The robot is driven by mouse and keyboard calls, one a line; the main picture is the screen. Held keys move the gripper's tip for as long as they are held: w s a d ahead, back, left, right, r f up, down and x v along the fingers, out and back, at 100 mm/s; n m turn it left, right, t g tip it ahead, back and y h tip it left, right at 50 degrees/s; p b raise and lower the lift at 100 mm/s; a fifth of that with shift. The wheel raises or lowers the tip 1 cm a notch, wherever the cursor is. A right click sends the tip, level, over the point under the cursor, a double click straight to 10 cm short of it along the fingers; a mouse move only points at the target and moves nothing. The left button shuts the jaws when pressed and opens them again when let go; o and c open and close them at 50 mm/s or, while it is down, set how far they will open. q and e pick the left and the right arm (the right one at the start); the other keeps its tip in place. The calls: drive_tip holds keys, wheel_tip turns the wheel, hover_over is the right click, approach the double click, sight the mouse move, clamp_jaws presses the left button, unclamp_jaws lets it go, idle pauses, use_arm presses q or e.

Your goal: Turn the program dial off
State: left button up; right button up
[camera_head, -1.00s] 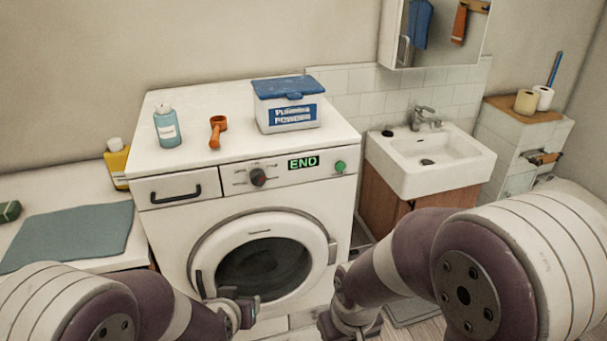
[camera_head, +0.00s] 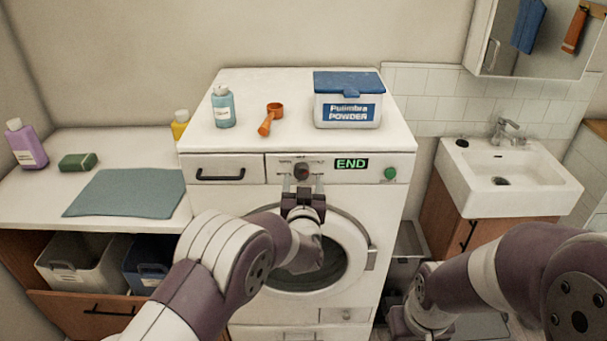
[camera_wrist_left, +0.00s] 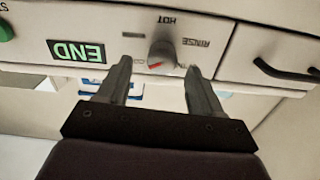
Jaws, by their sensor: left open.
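The program dial (camera_head: 302,172), a dark round knob, is on the white washing machine's front panel, left of the green END display (camera_head: 351,164). My left gripper (camera_head: 302,186) is open in front of it, its fingers pointing at the dial. In the left wrist view, which shows the panel upside down, the dial (camera_wrist_left: 163,52) lies between and just beyond the fingertips (camera_wrist_left: 158,66); I cannot tell whether they touch. Its red mark points down-left there. HOT and RINSE labels show beside it; others are partly covered. My right arm is at lower right, its fingers out of view.
A green button (camera_head: 390,174) is right of the display, a drawer handle (camera_head: 220,178) left of the dial. A blue bottle (camera_head: 223,106), orange scoop (camera_head: 271,119) and powder box (camera_head: 347,101) stand on the machine. A sink (camera_head: 510,178) is at right.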

sight(302, 171)
use_arm(q)
drive_tip(key=shift+w+a, duration=0.25)
drive_tip(key=shift+w, duration=0.75)
drive_tip(key=shift+w+d, duration=0.1)
drive_tip(key=shift+w, duration=0.15)
drive_tip(key=shift+c, duration=0.3)
drive_tip(key=c, duration=1)
